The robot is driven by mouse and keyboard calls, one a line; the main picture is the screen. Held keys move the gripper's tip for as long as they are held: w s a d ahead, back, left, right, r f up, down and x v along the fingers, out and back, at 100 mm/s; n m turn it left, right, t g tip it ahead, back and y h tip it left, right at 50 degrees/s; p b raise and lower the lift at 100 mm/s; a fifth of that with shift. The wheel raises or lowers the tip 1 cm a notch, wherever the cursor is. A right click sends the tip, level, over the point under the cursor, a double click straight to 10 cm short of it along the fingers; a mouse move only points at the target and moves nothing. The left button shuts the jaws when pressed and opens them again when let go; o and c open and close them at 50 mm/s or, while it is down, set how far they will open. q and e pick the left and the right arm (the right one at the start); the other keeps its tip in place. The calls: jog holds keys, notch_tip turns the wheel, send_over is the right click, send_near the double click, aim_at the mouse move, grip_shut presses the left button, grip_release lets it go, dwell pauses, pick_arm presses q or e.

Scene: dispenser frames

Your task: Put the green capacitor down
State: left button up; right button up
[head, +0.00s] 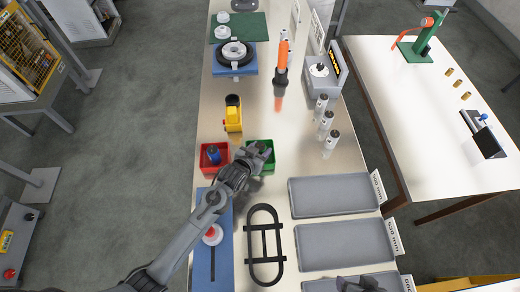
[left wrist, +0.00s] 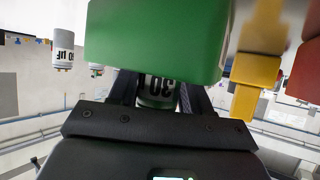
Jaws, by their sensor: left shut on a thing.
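The green capacitor (left wrist: 157,92), with a band of large printed digits, shows between my left fingers in the left wrist view. My left gripper (head: 260,149) is shut on it, at the green bin (head: 271,163) in the head view. The green bin (left wrist: 155,40) also fills the top of the left wrist view and hides part of the capacitor. I cannot tell whether the capacitor touches the bin. In the head view the gripper hides the capacitor. My right gripper (head: 360,285) shows only partly at the bottom edge; its fingers are unclear.
A red bin (head: 205,164) holding a blue part stands left of the green bin. A yellow device (head: 233,114) stands behind them. Several white capacitors (head: 326,121) stand at the right. Grey trays (head: 330,195) line the near right. A black frame (head: 265,245) lies in front.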

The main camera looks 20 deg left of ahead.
pick_arm(q)
jog(key=o, duration=0.9)
jog(key=shift+r, duration=0.15)
pick_arm(e)
jog(key=shift+d, duration=0.1)
pick_arm(q)
jog(key=shift+s+r, duration=0.1)
jog(key=shift+s, duration=0.15)
jog(key=p+v, duration=0.1)
jog(key=v, duration=1)
jog(key=shift+s, duration=0.2)
pick_arm(e)
jog(key=shift+r, duration=0.6)
